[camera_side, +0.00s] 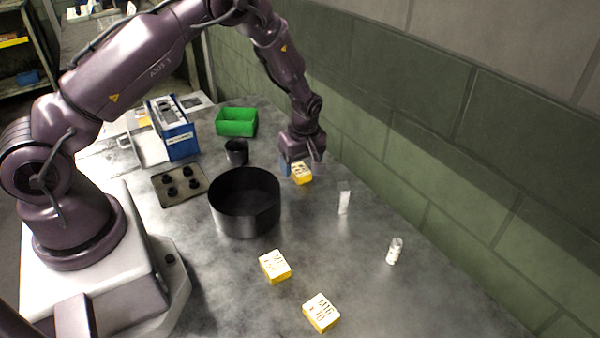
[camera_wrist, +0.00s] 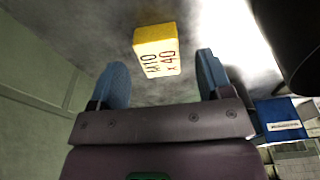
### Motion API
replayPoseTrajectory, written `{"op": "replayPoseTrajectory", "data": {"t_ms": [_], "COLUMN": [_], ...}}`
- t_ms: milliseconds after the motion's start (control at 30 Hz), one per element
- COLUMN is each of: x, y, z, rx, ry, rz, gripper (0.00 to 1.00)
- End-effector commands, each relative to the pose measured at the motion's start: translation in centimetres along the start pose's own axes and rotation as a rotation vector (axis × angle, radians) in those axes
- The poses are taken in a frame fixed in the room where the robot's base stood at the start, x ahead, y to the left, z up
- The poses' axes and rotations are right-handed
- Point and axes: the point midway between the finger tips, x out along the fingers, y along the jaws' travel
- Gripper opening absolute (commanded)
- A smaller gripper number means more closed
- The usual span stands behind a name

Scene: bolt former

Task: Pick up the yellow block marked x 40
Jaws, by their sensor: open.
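The yellow block marked M10 x 40 (camera_wrist: 157,50) has a white labelled face and lies on the table just ahead of my fingertips in the wrist view. In the side view this yellow block (camera_side: 301,174) is right under my gripper (camera_side: 302,164). My gripper's blue fingers are open and spread wider than the block, and they also show in the wrist view (camera_wrist: 161,62). Nothing is held. The block lies between the two finger lines, with no contact visible. Two other yellow blocks lie nearer the camera: one with a hard-to-read label (camera_side: 275,266), one marked M16 x 70 (camera_side: 321,313).
A large black round container (camera_side: 245,205) stands left of the block. Behind are a black cup (camera_side: 237,152), a green bin (camera_side: 236,122) and a blue box (camera_side: 180,143). A small white upright item (camera_side: 344,202) and a clear bottle (camera_side: 394,251) stand to the right, near the wall.

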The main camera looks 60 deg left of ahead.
Motion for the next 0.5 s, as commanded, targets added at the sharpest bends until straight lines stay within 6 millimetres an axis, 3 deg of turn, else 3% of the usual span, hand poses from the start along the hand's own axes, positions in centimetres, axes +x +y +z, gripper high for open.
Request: {"op": "replayPoseTrajectory", "data": {"t_ms": [133, 367, 400, 500], "x": [1.6, 1.8, 1.8, 1.7], "y": [0.0, 0.0, 0.0, 0.0], "z": [0.1, 0.1, 0.1, 0.1], "rx": [0.0, 0.0, 0.0, 0.001], "ry": [0.0, 0.0, 0.0, 0.0], "rz": [-0.001, 0.001, 0.001, 0.001], "gripper": [0.72, 0.72, 0.7, 0.47]}}
